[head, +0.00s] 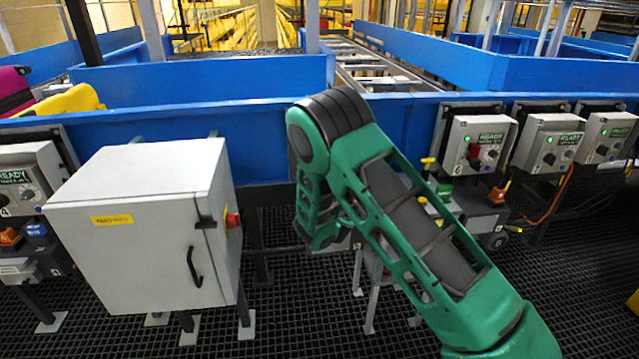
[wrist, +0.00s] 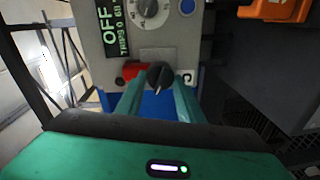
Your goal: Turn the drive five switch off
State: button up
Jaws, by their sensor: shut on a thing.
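In the wrist view a grey drive box (wrist: 110,35) fills the upper middle. Its dark display (wrist: 113,22) shows OFF in green letters with a trips line under it. The black switch knob (wrist: 160,73) is at the box's edge, beside a red part (wrist: 131,70) and a small numbered label that I cannot read surely. My gripper (wrist: 159,88) has its two green fingers on either side of the knob and is shut on it. In the head view my green arm hides the gripper and most of this box.
A large grey cabinet (head: 140,235) with a red button stands left of my arm. More drive boxes (head: 475,145) showing READY hang along the blue conveyor wall (head: 240,125) at right. A white dial (wrist: 150,10) and an orange part (wrist: 275,8) are near the knob in the wrist view.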

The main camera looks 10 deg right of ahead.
jog(key=shift+s+f+n+h, duration=0.1)
jog(key=shift+f+n+h, duration=0.05)
jog(key=shift+n, duration=0.9)
jog(key=shift+f+n+h, duration=0.15)
jog(key=shift+n, duration=0.9)
jog(key=o, duration=1)
jog(key=shift+o, duration=0.2)
jog(key=shift+r, duration=0.1)
jog(key=shift+s, duration=0.1)
jog(key=s, duration=1)
jog(key=shift+s+r, duration=0.15)
jog(key=shift+r, duration=0.25)
